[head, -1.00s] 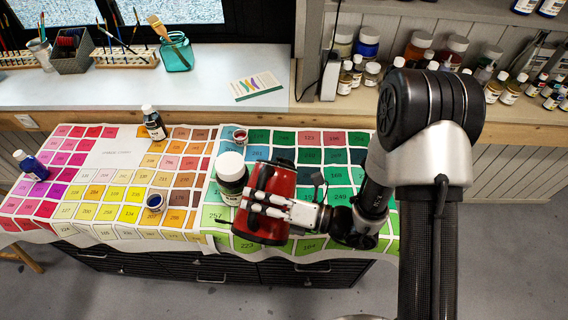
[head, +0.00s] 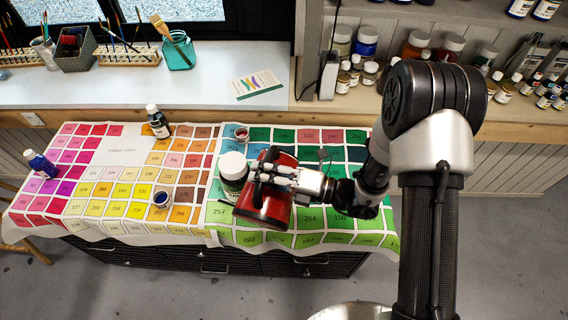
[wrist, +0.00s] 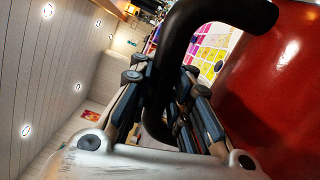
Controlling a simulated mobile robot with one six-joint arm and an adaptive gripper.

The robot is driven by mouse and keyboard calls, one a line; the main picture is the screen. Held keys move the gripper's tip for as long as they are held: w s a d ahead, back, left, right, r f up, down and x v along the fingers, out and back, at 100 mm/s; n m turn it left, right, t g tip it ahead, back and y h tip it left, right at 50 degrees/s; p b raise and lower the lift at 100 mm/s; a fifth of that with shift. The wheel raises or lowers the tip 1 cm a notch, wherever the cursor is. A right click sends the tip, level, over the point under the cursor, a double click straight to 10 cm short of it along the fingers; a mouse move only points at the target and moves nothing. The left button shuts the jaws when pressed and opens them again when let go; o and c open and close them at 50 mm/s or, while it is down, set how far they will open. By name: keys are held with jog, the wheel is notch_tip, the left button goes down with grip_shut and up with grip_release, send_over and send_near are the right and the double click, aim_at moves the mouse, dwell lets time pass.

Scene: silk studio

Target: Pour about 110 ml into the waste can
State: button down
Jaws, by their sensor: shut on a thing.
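My gripper (head: 262,177) is shut on the black handle (wrist: 180,60) of a red vessel. The red vessel (head: 266,205) hangs over the front of the green part of the colour-chart cloth, leaning slightly in the head view. Its red side (wrist: 275,85) fills the right of the wrist view. Its contents are hidden, and no stream shows. A pale round metallic rim (head: 350,312) is cut off at the bottom edge of the head view; it may be the waste can, but I cannot tell.
A white-lidded green bottle (head: 233,172) stands just left of the vessel. A small red pot (head: 241,134), a blue pot (head: 161,199), a dark bottle (head: 157,121) and a blue bottle (head: 40,163) stand on the cloth (head: 125,158). Grey floor (head: 200,300) lies in front.

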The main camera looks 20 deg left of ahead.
aim_at(257, 187)
jog(key=shift+w+r+m+p, duration=0.35)
jog(key=shift+w+r+p, duration=0.1)
jog(key=shift+w+p, duration=0.25)
jog(key=shift+w+r+m+p, duration=0.35)
jog(key=shift+w+p, duration=0.2)
jog(key=shift+w, duration=0.2)
jog(key=shift+w+r+m+p, duration=0.3)
jog(key=shift+w+r+p, duration=0.2)
jog(key=shift+w+p, duration=0.2)
jog(key=shift+w+r+m+p, duration=0.3)
jog(key=shift+w+p, duration=0.1)
dwell(1.1)
jog(key=s+f+n+b, duration=0.1)
jog(key=s+f+b, duration=0.1)
jog(key=s+b, duration=0.1)
jog(key=s+f+n+b, duration=0.1)
jog(key=s+b, duration=0.1)
jog(key=shift+s+f+n, duration=0.15)
jog(key=shift+f+n, duration=0.05)
jog(key=shift+n, duration=0.1)
jog(key=shift+s+b, duration=0.4)
jog(key=shift+b, duration=0.05)
jog(key=shift+s+f+n+b, duration=0.75)
jog(key=shift+s+n+b, duration=0.05)
jog(key=shift+s, duration=0.05)
jog(key=shift+f, duration=0.1)
dwell(0.7)
